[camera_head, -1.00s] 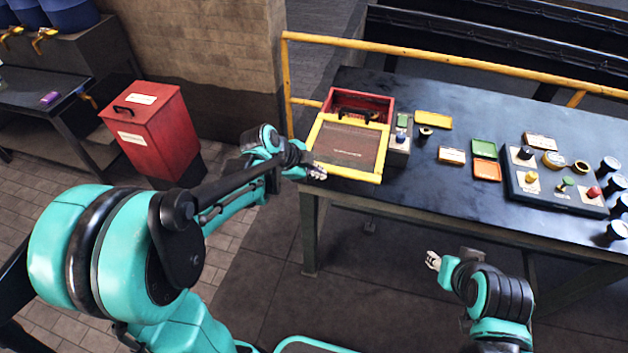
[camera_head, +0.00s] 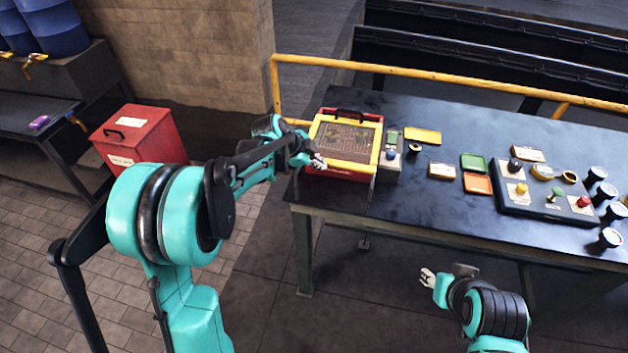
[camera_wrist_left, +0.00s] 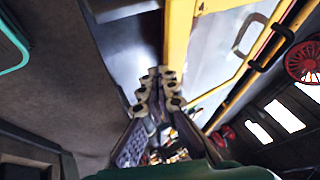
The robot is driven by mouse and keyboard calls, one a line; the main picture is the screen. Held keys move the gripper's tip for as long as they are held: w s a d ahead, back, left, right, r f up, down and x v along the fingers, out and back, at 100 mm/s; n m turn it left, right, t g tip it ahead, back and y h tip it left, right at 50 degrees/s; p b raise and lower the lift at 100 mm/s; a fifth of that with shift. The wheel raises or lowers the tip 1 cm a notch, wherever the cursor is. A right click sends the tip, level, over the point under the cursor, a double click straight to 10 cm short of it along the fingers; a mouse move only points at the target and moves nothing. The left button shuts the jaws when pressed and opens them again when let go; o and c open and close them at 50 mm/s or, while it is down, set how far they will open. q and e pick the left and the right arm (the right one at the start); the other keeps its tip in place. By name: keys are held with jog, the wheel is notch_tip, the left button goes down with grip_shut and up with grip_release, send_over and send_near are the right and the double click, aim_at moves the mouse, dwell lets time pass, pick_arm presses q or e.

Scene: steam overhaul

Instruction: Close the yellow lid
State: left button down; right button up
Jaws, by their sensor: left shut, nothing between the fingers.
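The yellow-framed lid (camera_head: 322,133) with a see-through panel lies over the red box (camera_head: 340,174) at the table's left end. The box's red front shows below the lid's front edge. I cannot tell whether the lid rests fully on the rim. My left gripper (camera_head: 318,162) is shut and empty at the lid's front left corner. In the left wrist view, the shut fingertips (camera_wrist_left: 160,88) are close beside the yellow frame (camera_wrist_left: 180,35); contact is unclear. My right gripper (camera_head: 428,277) is in front of the table, away from the box; its finger opening is too small to judge.
A small grey switch unit (camera_head: 391,155) stands right beside the box. A control panel (camera_head: 550,203) with coloured knobs and several small trays are farther right on the dark table (camera_head: 400,200). A yellow rail (camera_head: 440,78) runs behind. A red bin (camera_head: 140,135) stands left.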

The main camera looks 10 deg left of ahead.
aim_at(329, 151)
pick_arm(q)
jog(key=w, duration=0.6)
jog(key=shift+w, duration=0.4)
jog(key=shift+w+r, duration=0.1)
jog(key=shift+w, duration=0.05)
